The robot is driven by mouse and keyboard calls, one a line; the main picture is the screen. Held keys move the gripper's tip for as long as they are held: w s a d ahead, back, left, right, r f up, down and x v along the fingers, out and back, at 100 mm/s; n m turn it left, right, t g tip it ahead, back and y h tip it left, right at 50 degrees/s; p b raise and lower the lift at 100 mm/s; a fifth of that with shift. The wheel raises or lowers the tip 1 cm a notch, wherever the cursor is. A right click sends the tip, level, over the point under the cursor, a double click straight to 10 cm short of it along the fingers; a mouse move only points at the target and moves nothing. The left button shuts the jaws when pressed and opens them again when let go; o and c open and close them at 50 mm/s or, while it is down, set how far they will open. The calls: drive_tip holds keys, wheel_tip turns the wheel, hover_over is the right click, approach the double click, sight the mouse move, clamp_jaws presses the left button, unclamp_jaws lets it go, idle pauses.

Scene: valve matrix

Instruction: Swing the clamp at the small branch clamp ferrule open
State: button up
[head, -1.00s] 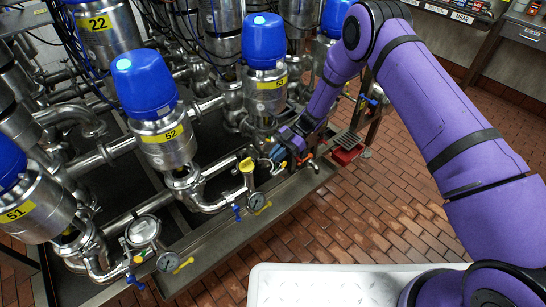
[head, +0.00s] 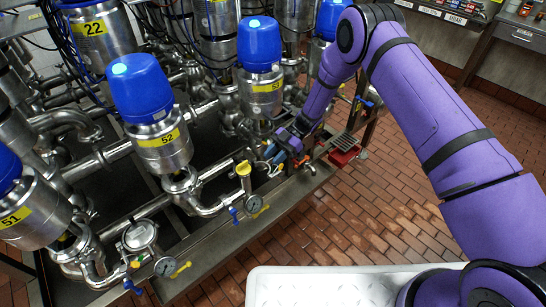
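My purple arm reaches down to the front pipework below the valve with the yellow 53 label (head: 268,87). My gripper (head: 274,154) is at its end, small in the head view, among small fittings near the frame's front rail. Blue parts show at its tip, but I cannot tell whether its fingers are apart or closed on anything. The small branch clamp ferrule and its clamp cannot be made out; fittings and my gripper crowd that spot.
Valves with blue caps, such as the one labelled 52 (head: 158,138), stand to the left. A yellow-capped fitting (head: 243,169) and a gauge (head: 253,204) are left of my gripper. A red box (head: 343,156) lies to the right. The tiled floor (head: 330,215) in front is clear.

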drive_tip(key=v, duration=1)
drive_tip(key=shift+d, duration=0.15)
